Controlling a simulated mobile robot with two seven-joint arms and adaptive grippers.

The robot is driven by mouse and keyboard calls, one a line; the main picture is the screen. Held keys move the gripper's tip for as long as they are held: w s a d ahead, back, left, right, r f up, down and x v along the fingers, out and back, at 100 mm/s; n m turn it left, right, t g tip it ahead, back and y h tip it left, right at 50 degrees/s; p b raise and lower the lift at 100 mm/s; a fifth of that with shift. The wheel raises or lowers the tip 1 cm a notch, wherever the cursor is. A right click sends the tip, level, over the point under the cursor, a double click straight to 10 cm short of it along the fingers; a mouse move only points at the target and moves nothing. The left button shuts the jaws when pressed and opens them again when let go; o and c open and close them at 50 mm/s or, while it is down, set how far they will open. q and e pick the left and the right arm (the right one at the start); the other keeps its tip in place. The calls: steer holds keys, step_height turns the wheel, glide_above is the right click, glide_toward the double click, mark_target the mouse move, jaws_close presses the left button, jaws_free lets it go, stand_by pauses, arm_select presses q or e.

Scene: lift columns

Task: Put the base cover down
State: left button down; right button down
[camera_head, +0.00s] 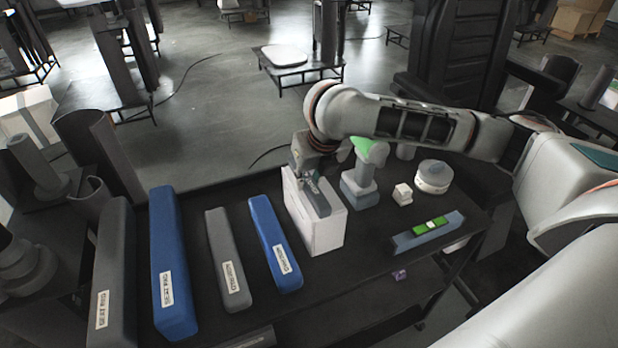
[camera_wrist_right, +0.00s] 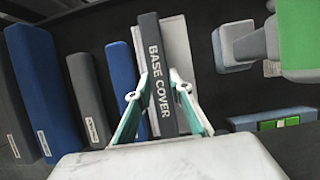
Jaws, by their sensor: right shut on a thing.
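The base cover (camera_wrist_right: 157,72) is a long dark grey bar with white "BASE COVER" lettering, seen between my fingers in the right wrist view. My right gripper (camera_wrist_right: 164,82) is shut on it, a finger at each side. In the head view the base cover (camera_head: 318,198) shows as a short dark piece below my right gripper (camera_head: 309,183), over the white box (camera_head: 322,232). I cannot tell whether it touches the box. The white box also shows beside and beyond the bar in the right wrist view (camera_wrist_right: 180,45). My left gripper is not in view.
Left of the box on the dark table lie blue bars (camera_head: 273,245) (camera_head: 172,265) and grey bars (camera_head: 228,260) (camera_head: 108,275), labelled. To the right are a green-topped drill (camera_head: 365,170), a small white block (camera_head: 402,193), a round white device (camera_head: 432,177) and a level (camera_head: 428,232).

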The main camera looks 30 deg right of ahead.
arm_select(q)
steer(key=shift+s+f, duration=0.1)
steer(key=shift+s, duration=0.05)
arm_select(e)
steer(key=c, duration=1.8)
jaws_free()
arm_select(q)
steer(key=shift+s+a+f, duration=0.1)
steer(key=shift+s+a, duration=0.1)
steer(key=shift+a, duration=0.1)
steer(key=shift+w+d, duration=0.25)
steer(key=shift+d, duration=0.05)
arm_select(e)
steer(key=v, duration=1.2)
steer(key=shift+r, duration=0.1)
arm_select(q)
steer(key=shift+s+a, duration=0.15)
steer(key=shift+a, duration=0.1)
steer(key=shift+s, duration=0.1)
